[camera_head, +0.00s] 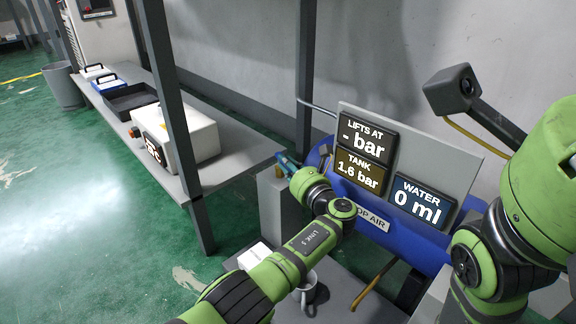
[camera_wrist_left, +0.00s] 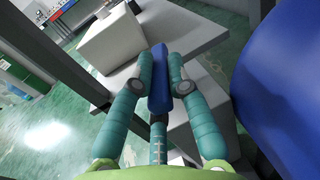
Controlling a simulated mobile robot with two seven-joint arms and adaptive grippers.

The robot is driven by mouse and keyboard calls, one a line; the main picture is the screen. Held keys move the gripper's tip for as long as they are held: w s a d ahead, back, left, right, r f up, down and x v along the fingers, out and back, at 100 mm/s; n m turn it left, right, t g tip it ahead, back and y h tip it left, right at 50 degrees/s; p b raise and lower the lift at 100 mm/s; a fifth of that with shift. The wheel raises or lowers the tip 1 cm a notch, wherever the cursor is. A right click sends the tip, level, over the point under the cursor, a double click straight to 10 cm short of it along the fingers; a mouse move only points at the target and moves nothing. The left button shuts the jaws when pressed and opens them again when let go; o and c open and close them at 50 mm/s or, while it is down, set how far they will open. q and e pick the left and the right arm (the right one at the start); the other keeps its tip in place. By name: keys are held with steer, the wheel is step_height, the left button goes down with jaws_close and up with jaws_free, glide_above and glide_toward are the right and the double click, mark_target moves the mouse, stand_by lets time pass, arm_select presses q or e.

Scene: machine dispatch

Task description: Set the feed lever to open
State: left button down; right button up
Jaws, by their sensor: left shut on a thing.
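My left gripper (camera_wrist_left: 158,68) has its teal fingers closed on the two sides of a blue bar-shaped handle (camera_wrist_left: 158,88), which looks like the feed lever. In the head view the left gripper (camera_head: 287,161) is at the left end of the blue tank (camera_head: 405,238), beside the grey panel. The handle is mostly hidden there by the fingers and wrist. I cannot read any open or shut marking by it. My right gripper is not in view; a green arm of mine stands at the right edge.
The grey panel (camera_head: 432,150) shows "lifts at - bar", "tank 1.6 bar" and "water 0 ml". A mug (camera_head: 307,291) stands below my left arm, near a yellow lever (camera_head: 371,284). A bench (camera_head: 232,146) at the left holds a white machine (camera_head: 178,133) and trays.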

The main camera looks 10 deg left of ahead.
arm_select(q)
steer(key=shift+a, duration=0.1)
steer(key=c, duration=1.2)
jaws_free()
steer(key=shift+s+d, duration=0.35)
steer(key=v, duration=0.6)
steer(key=shift+s+d, duration=0.15)
steer(key=shift+s, duration=0.1)
